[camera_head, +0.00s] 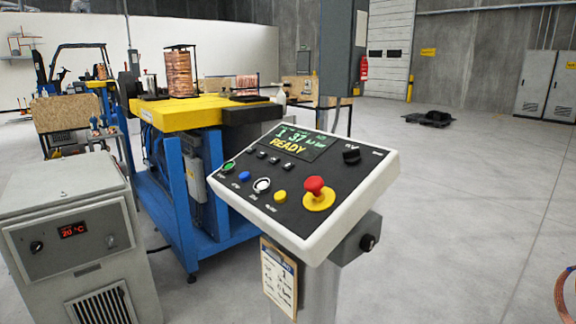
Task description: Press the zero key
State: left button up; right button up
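A tilted control panel (345,205) with a white frame and black face stands on a grey post in the middle of the view. Its screen (295,141) shows green figures and the yellow word READY. Below the screen is a row of small dark keys (275,160). Along the lower edge sit a green button (228,167), a blue button (244,176), a white button (262,185) and a yellow button (280,196). The labels are too small to read, so I cannot tell which is the zero key. Neither of my grippers is in view.
A red mushroom button (315,186) on a yellow base and a black knob (351,156) are on the panel's right. A grey cabinet (70,240) stands at left. A blue-framed machine (190,200) with a copper coil (179,74) is behind. The right floor is mostly clear.

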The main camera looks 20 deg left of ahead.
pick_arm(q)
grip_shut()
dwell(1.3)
